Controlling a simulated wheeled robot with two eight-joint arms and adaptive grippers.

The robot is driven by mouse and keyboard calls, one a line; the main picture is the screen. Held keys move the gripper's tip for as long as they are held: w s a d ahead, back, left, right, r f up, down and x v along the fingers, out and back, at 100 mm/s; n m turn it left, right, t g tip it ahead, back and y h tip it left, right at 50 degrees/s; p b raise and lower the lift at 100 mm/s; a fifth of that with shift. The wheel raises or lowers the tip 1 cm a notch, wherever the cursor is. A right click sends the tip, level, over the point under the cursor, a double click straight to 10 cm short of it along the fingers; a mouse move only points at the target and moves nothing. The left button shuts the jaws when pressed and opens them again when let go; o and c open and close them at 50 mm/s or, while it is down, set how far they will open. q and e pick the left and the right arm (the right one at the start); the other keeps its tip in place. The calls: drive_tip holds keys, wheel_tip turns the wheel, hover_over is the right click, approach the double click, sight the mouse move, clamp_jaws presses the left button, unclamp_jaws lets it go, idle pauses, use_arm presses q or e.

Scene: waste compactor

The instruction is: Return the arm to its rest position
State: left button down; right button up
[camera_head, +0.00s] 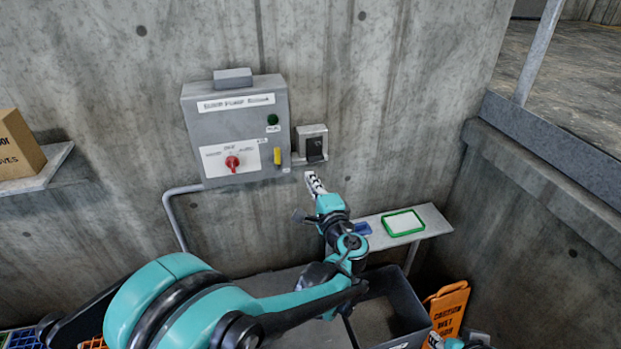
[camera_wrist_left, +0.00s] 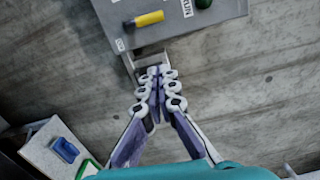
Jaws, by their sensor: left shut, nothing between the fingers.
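My left arm comes in from the left in the head view. My left gripper (camera_head: 313,181) is raised just below and in front of the small box with a black front (camera_head: 314,147) on the wall. Its fingers are together and empty; the wrist view also shows the left gripper (camera_wrist_left: 158,72) with its fingertips touching. The grey control box (camera_head: 235,132) with a red knob (camera_head: 232,162), a green button (camera_head: 272,119) and a yellow handle (camera_head: 277,156) is on the wall to the left of it. A small teal part of mine shows at the bottom right; the right gripper cannot be made out.
A shelf (camera_head: 432,222) with a green-rimmed tray (camera_head: 403,222) and a blue item (camera_head: 362,228) is right of my left wrist. Below stand a dark open bin (camera_head: 403,300) and an orange caution sign (camera_head: 447,309). A cardboard box (camera_head: 17,146) sits on a left shelf.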

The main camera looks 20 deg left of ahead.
use_arm(q)
drive_tip(key=shift+d, duration=0.1)
drive_tip(key=s+a+f+n+g+h+b, duration=0.1)
drive_tip(key=s+a+f+n+g+h, duration=0.15)
drive_tip(key=s, duration=0.35)
drive_tip(key=s+a+f+n+g+h, duration=0.1)
drive_tip(key=s+a+f+n+g, duration=0.25)
drive_tip(key=s, duration=0.35)
drive_tip(key=s+d+f+n+g+h, duration=0.1)
drive_tip(key=s+d+f+n+h, duration=0.2)
drive_tip(key=s, duration=0.4)
drive_tip(key=s+d+f+n+h+b, duration=0.1)
drive_tip(key=s+d+f+n+h, duration=0.2)
drive_tip(key=s+f, duration=0.2)
drive_tip(key=s, duration=0.2)
drive_tip(key=shift+s+d+g, duration=0.35)
drive_tip(key=shift+d+g, duration=0.05)
